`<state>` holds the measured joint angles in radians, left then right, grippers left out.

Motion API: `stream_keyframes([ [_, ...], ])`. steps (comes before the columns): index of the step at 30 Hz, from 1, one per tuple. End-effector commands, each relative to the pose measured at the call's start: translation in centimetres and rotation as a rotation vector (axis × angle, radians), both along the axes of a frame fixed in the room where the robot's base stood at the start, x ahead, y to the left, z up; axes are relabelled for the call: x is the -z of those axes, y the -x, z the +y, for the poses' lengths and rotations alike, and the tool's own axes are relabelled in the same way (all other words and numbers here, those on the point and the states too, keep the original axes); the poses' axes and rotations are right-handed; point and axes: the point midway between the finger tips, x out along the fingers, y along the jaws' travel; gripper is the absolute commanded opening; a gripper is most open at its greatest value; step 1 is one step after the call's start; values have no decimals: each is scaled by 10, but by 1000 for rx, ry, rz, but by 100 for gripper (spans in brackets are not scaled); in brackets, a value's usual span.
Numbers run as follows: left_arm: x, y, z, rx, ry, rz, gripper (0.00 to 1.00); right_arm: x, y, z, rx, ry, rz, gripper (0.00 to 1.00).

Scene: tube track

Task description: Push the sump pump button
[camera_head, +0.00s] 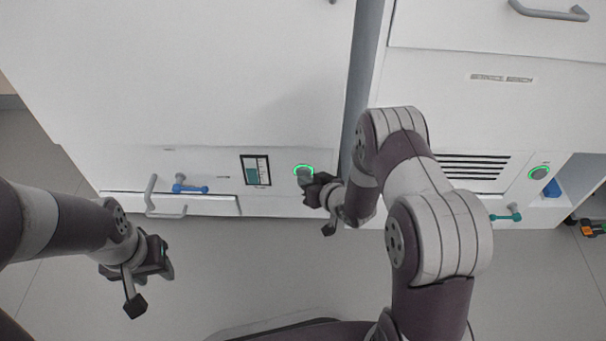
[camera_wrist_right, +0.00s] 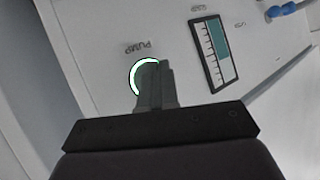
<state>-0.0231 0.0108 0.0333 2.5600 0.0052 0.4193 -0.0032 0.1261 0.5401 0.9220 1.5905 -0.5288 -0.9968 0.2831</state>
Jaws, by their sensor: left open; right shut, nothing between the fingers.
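The pump button is a round button with a lit green ring (camera_head: 304,167) on the white cabinet front, right of the level gauge. In the right wrist view its ring (camera_wrist_right: 138,73) shows beside the label "PUMP". My right gripper (camera_head: 306,179) is shut and empty, with its fingertips in front of the button; in the right wrist view the fingers (camera_wrist_right: 157,85) cover the button's middle and part of the ring. I cannot tell whether they touch it. My left gripper (camera_head: 150,270) is open and empty, low on the left, away from the cabinet.
A level gauge (camera_head: 256,170) sits left of the button and a blue valve handle (camera_head: 190,188) further left. A grey drawer handle (camera_head: 152,200) sticks out there. On the right cabinet are another green-ringed button (camera_head: 539,172), a vent (camera_head: 472,167) and a teal valve (camera_head: 507,215).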

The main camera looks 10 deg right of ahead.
Motion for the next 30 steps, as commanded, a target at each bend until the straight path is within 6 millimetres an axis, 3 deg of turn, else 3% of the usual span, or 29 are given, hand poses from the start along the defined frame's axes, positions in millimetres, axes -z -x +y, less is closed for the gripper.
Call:
stream_keyframes([
  [14, 0, 0, 0, 0, 0, 0, 43, 0, -4, -1, 0, 0, -1, 0],
  [30, -9, 0, 0, 0, 0, 0, 43, 0, 15, 4, 0, 1, -1, 0],
])
